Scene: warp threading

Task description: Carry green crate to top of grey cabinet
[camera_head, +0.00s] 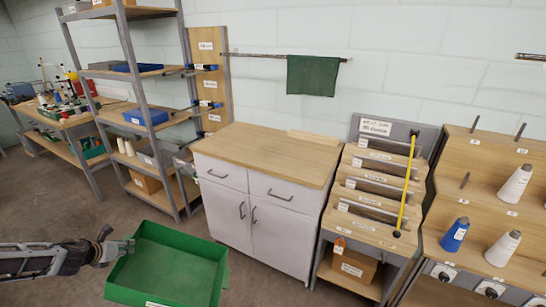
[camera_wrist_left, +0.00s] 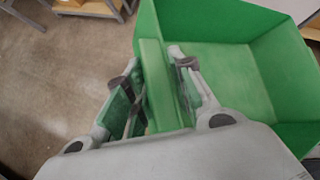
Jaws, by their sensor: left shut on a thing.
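The green crate (camera_head: 168,262) is in the lower left of the head view, empty inside and held above the floor. My left gripper (camera_head: 113,250) is shut on the crate's left wall. In the left wrist view the two fingers (camera_wrist_left: 157,92) pinch the rim of the green crate (camera_wrist_left: 222,75), one finger on each side. The grey cabinet (camera_head: 243,210), with a wooden top (camera_head: 266,155), two drawers and two doors, stands against the wall to the right of and beyond the crate. My right gripper is not in view.
A metal shelf rack (camera_head: 147,110) with blue bins stands left of the cabinet. A slotted stand (camera_head: 375,185) with a yellow rod is close on its right. A green cloth (camera_head: 312,76) hangs from a wall rail. Bare floor (camera_head: 75,205) lies around the crate.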

